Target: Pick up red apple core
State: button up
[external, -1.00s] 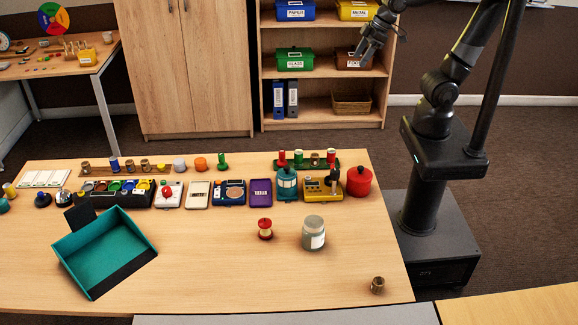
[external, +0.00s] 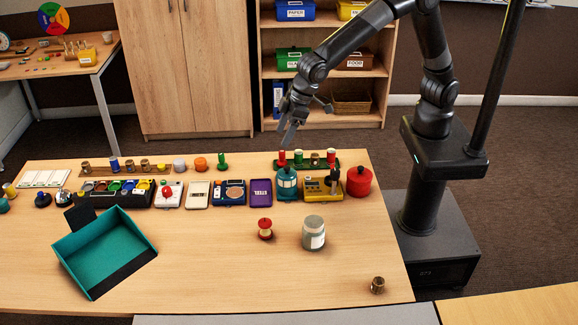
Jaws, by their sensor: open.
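The red apple core (external: 265,228) stands on the wooden table, in the open middle part. It has a red top and bottom with a paler, narrow middle. My gripper (external: 290,140) is open and empty. It hangs above the back edge of the table, above and behind the apple core and slightly to its right in the picture. Its fingers point down and are well apart from the core.
A glass jar (external: 314,233) stands just right of the core. Behind it are a teal lantern-like object (external: 286,184), a purple box (external: 260,193), a yellow device (external: 322,189) and a red pot (external: 358,181). A teal dustpan-like tray (external: 104,252) lies left. The front middle is clear.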

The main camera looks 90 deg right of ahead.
jog(key=n, duration=0.1)
send_near(268, 221)
jog(key=f, duration=0.1)
jog(key=x, duration=0.5)
jog(key=shift+w+f, duration=0.2)
jog(key=shift+w, duration=0.05)
jog(key=shift+x, duration=3.05)
jog(key=shift+a, duration=0.1)
jog(key=shift+c, duration=0.3)
jog(key=c, duration=1)
jog(key=shift+o, duration=0.2)
jog(key=shift+r, duration=0.15)
